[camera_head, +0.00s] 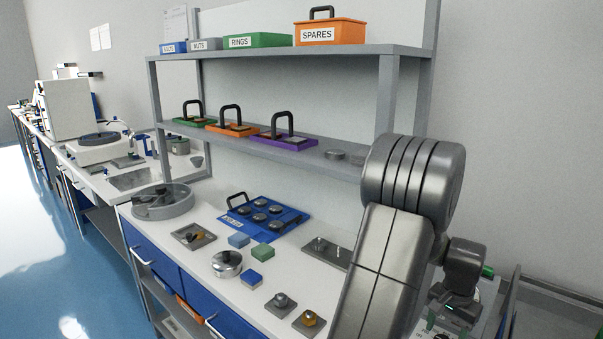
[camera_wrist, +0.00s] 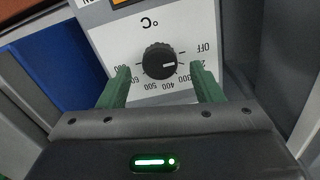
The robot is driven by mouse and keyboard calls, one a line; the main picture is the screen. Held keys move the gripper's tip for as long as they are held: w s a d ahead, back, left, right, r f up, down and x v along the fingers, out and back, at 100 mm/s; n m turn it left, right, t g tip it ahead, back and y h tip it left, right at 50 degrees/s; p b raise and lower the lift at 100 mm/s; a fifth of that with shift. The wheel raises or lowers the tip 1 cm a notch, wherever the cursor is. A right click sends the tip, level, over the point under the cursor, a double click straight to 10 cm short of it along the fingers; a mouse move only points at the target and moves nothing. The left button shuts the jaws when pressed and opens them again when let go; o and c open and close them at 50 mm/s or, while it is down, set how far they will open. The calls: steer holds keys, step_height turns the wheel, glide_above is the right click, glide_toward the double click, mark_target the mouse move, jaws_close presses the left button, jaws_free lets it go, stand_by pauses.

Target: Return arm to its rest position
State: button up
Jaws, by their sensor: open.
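My gripper (camera_wrist: 160,68) is open in the wrist view. Its two green fingers stand either side of a black dial knob (camera_wrist: 159,61) on a white panel (camera_wrist: 190,20) marked °C, which appears upside down. Gaps show between the fingers and the knob; nothing is held. The knob's white mark points right, towards the lower end of the scale, near the right finger. In the head view my arm (camera_head: 385,265) reaches down at the right, and my gripper (camera_head: 456,308) is low there, partly hidden by the arm. The knob cannot be made out in that view.
A white bench (camera_head: 205,213) carries a blue tray (camera_head: 290,216) with metal discs, small blocks and a round metal dish (camera_head: 227,263). A grey shelf (camera_head: 350,168) behind it holds handled trays and labelled bins, including orange SPARES (camera_head: 330,34). My arm is close to the shelf's right end.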

step_height(320, 180, down, 2)
steer(key=shift+f, duration=0.1)
stand_by(0.4)
